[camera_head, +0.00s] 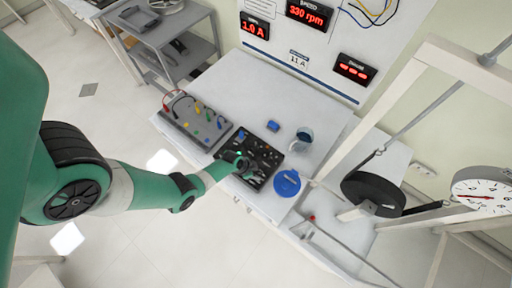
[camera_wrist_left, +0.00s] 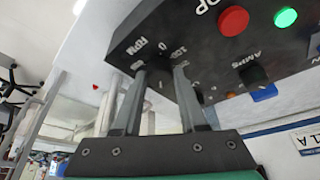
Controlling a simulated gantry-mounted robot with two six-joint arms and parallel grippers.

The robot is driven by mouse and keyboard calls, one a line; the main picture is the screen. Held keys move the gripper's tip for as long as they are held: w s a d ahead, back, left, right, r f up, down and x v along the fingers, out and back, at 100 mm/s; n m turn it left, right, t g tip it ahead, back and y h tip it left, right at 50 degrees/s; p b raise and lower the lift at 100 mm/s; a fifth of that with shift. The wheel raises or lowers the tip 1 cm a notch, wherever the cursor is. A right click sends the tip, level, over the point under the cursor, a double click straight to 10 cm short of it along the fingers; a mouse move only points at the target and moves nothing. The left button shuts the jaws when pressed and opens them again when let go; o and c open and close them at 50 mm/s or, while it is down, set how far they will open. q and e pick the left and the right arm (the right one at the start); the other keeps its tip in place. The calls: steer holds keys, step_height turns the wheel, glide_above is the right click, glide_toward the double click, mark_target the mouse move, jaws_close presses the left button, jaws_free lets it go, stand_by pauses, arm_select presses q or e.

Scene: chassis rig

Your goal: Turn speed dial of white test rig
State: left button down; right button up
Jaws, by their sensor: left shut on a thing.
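The black control panel (camera_head: 268,150) lies on the white bench. My left gripper (camera_head: 243,163) reaches down to its near left part. In the left wrist view the panel (camera_wrist_left: 215,50) fills the top, with a scale marked 0 and 100 and lettering that reads like RPM. My left gripper's fingers (camera_wrist_left: 160,72) are shut at that scale on the speed dial, which they mostly hide. A red button (camera_wrist_left: 233,20), a green button (camera_wrist_left: 285,17) and the AMPS knob (camera_wrist_left: 254,76) sit clear of the fingers. The speed display (camera_head: 309,14) reads 330 rpm. My right gripper is out of view.
A grey box with coloured leads (camera_head: 198,122) lies left of the panel. A blue round lid (camera_head: 287,183), a white cup (camera_head: 303,138) and a small blue object (camera_head: 272,126) are close by. A white frame with a black wheel (camera_head: 373,193) and a dial gauge (camera_head: 483,191) stands right.

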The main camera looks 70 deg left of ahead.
arm_select(q)
steer(key=shift+m+h+b, duration=0.3)
steer(key=shift+m+b, duration=0.1)
steer(key=shift+m, duration=0.3)
steer(key=shift+c, duration=2.3)
jaws_free()
steer(key=p+v, duration=1)
steer(key=v, duration=0.1)
steer(key=shift+r+p, duration=0.3)
